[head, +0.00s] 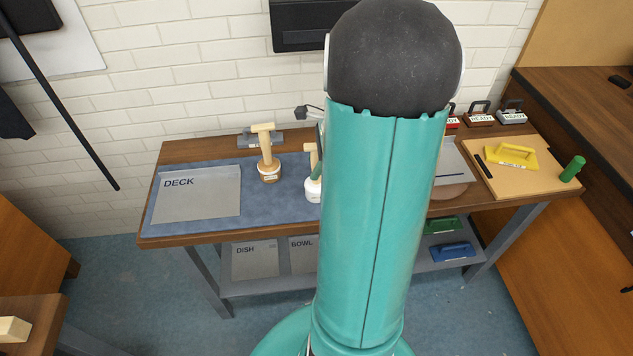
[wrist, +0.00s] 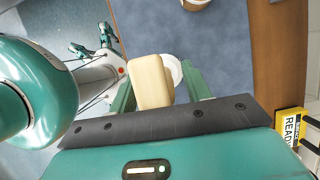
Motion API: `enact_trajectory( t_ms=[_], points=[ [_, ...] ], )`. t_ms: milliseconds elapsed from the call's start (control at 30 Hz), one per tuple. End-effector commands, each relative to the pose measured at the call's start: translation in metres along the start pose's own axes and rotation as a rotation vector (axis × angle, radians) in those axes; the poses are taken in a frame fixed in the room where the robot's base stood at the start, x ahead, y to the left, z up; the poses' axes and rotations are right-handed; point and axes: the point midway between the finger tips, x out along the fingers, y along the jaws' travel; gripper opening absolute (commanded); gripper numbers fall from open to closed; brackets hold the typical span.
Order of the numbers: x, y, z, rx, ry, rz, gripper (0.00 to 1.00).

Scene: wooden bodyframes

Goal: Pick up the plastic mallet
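A mallet with a white head (head: 313,190) stands head down on the blue mat, its pale wooden handle (head: 311,153) pointing up. My arm hides its right side in the head view, and I take it for the plastic mallet. In the wrist view its pale handle end (wrist: 151,80) is close to the camera, with the white head (wrist: 173,70) below. My gripper (wrist: 160,88) is open, its green fingers on either side of the handle. A gap shows on the right; I cannot tell whether the left finger touches.
A similar mallet with a wooden head (head: 269,172) stands to the left on the blue mat (head: 215,228). A grey DECK panel (head: 197,195) lies further left. READY-labelled items stand at the back right.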

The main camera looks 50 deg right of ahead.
Motion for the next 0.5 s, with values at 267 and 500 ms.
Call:
enact_trajectory(
  t_ms=[267, 500],
  points=[
    [-0.0005, -0.0002, 0.0000, 0.000, 0.000, -0.001, 0.01],
    [-0.0013, -0.0002, 0.0003, 0.000, 0.000, -0.001, 0.01]
  ],
)
